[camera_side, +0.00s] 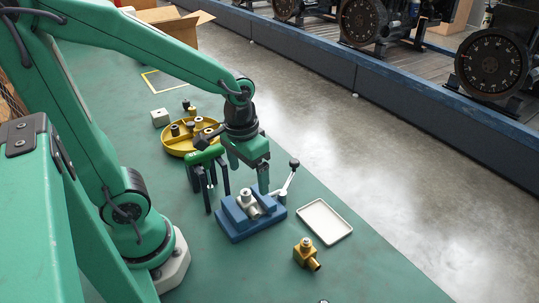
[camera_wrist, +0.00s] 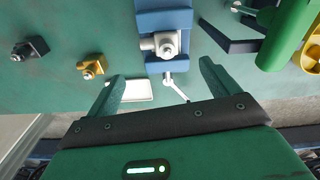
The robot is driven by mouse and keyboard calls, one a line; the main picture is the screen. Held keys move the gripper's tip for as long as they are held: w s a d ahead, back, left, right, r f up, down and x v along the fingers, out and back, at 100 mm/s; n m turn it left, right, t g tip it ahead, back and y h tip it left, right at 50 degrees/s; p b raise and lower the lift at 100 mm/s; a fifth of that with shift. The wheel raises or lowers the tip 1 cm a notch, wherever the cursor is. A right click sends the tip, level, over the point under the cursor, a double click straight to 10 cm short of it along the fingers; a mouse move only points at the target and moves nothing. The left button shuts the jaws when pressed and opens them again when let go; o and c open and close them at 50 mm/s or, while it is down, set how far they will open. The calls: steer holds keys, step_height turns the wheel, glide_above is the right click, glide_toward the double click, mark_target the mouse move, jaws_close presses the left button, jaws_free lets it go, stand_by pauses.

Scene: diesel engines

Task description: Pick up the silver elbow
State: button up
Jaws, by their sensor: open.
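The silver elbow (camera_side: 247,198) sits in the blue vise (camera_side: 238,227), between its jaws. It also shows in the wrist view (camera_wrist: 166,44), at the top centre. My gripper (camera_side: 248,181) is open and empty above the vise, pointing down, with its fingertips close over the elbow in the side view. In the wrist view its two fingers (camera_wrist: 161,69) stand wide apart, one on each side in the picture, with the elbow beyond the tips. I cannot tell the exact height gap.
The vise's lever (camera_side: 289,178) sticks up at its right. A green tool with black legs (camera_side: 207,157) stands close at the left, by the yellow round tray (camera_side: 168,147) of parts. A white tray (camera_side: 325,222) and a brass elbow (camera_side: 305,254) lie right. A dark elbow (camera_wrist: 29,48) lies farther off.

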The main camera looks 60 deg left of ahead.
mark_target(250, 202)
steer(key=shift+d+f+g, duration=0.1)
steer(key=shift+f+g, duration=0.3)
steer(key=shift+f, duration=1.85)
steer(key=shift+f, duration=2.6)
steer(key=c, duration=1.3)
steer(key=shift+r, duration=0.25)
